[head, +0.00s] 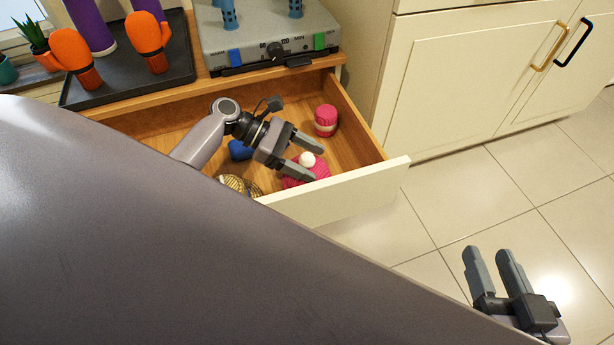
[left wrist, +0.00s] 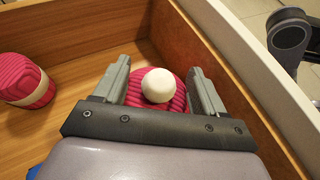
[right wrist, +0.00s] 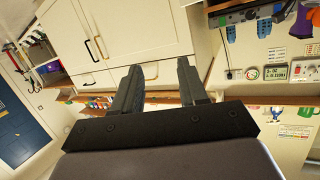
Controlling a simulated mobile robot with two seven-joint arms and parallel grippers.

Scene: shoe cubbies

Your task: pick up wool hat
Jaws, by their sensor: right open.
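The wool hat (head: 321,171) is pink and ribbed with a white pompom, lying in the open wooden drawer near its front panel. In the left wrist view the hat (left wrist: 179,98) shows between the fingers, its pompom (left wrist: 158,85) facing the camera. My left gripper (head: 317,164) is open, reaching into the drawer with one finger on each side of the pompom. I cannot tell whether the fingers touch the hat, and part of it is hidden behind them. My right gripper (head: 486,252) is open and empty above the tiled floor at the lower right.
A pink ribbed roll with a pale band (head: 326,120) stands in the drawer's far right corner. A blue item (head: 240,150) and a yellow patterned item (head: 238,184) lie further left. The drawer's front panel (head: 340,190) and side walls are close around my left gripper.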

